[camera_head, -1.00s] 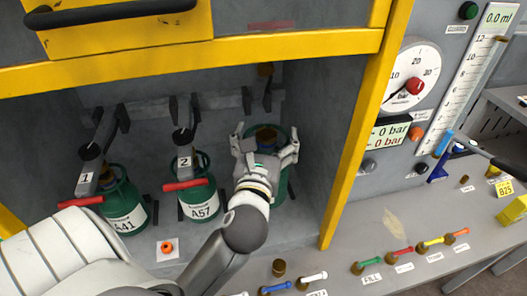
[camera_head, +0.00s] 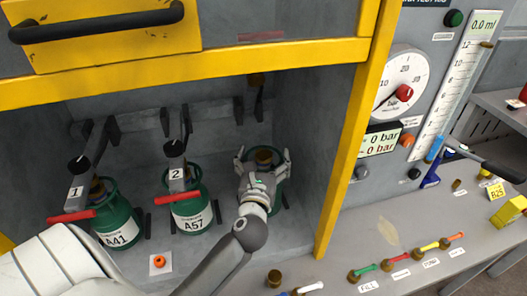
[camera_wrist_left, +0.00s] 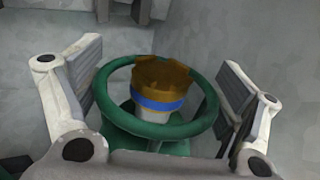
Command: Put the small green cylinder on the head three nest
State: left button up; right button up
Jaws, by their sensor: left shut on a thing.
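My left gripper (camera_head: 262,165) is shut on the small green cylinder (camera_head: 280,190) in the right-hand bay of the cabinet. In the left wrist view, its fingers stand on both sides of the green collar ring (camera_wrist_left: 103,112) around the brass valve (camera_wrist_left: 162,75) with a blue band. The cylinder looks upright. Head three (camera_head: 258,85) is behind and above it, with no cylinder clamped under it. The nest below is hidden by the cylinder and gripper; I cannot tell whether the base touches it. My right gripper is not in view.
Green cylinders A41 (camera_head: 122,232) and A57 (camera_head: 193,217) stand under heads 1 and 2, with red levers in front. A yellow cabinet post (camera_head: 345,150) is to the right. Coloured valve handles (camera_head: 400,258) line the front ledge. A gauge (camera_head: 402,85) is on the panel.

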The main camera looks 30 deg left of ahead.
pick_arm(q)
jog(key=shift+r, duration=0.1)
dwell(0.3)
jog(key=o, duration=1.8)
jog(key=shift+s+f, duration=0.1)
jog(key=shift+f, duration=0.3)
jog(key=shift+o, duration=0.2)
jog(key=shift+d, duration=0.15)
jog(key=shift+r, duration=0.15)
jog(key=b+v, duration=0.3)
jog(key=v, duration=0.9)
